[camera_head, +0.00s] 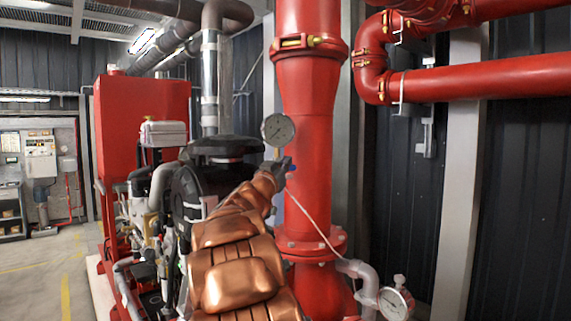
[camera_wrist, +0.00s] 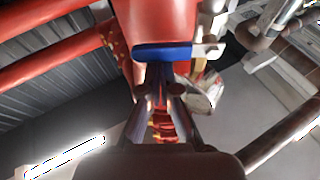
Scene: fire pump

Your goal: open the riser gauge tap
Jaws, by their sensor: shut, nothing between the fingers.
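The riser (camera_head: 305,150) is a thick red vertical pipe. The tap's blue lever (camera_head: 294,168) shows only as a small bit beside my gripper (camera_head: 283,165), which is just below the gauge. In the wrist view the blue lever (camera_wrist: 162,52) lies crosswise right at the tips of my gripper (camera_wrist: 161,72). The fingers are shut with nothing between them. I cannot tell whether they touch the lever. Brass and silver fittings (camera_wrist: 201,72) show to its right. The tap body is mostly hidden in the head view.
A second gauge (camera_head: 394,303) sits low right on a grey bent pipe. A thin white line (camera_head: 315,218) runs down across the riser. A dark engine (camera_head: 195,190) and red tank (camera_head: 140,115) stand left. Red horizontal pipes (camera_head: 480,82) are at upper right.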

